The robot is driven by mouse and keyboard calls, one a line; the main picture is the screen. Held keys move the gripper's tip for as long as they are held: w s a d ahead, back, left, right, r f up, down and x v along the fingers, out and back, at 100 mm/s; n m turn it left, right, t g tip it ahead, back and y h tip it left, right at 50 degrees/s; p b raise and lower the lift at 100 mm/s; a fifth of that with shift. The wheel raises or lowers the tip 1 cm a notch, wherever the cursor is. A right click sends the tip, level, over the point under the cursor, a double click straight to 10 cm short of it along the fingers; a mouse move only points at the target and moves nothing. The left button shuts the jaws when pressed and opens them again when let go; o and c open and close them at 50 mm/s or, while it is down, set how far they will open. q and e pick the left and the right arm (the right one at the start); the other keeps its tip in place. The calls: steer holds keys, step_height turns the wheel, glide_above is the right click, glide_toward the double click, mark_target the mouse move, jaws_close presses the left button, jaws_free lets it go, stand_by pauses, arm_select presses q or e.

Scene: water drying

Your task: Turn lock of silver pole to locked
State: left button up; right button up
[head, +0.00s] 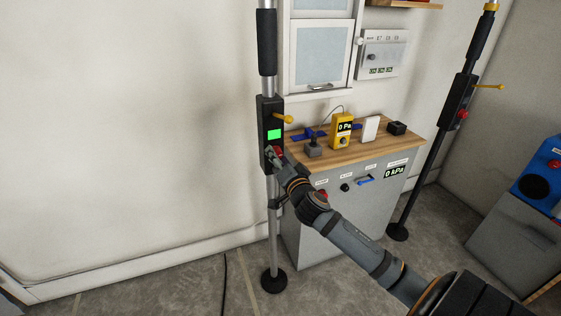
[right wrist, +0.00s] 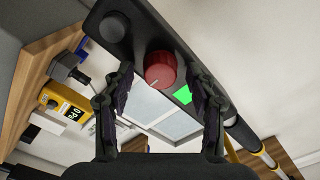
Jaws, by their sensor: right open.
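The silver pole (head: 273,230) stands upright at centre left, with a black lock box (head: 265,108) clamped on it. The box has a lit green screen (head: 274,134), a yellow lever (head: 284,119) and a red knob (head: 278,151) low on its face. My right gripper (head: 275,160) is at the lower part of the box and partly covers it. In the right wrist view, my right gripper's fingers (right wrist: 160,90) are open, one on each side of the red knob (right wrist: 160,69). I cannot tell whether they touch it. My left gripper is in neither view.
A grey cabinet with a wooden top (head: 377,150) stands just right of the pole, carrying a yellow gauge (head: 342,131). A dark pole (head: 434,170) with its own lock box stands farther right. A cable (head: 224,275) lies on the floor at left.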

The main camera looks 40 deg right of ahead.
steer(key=v, duration=0.7)
stand_by(0.3)
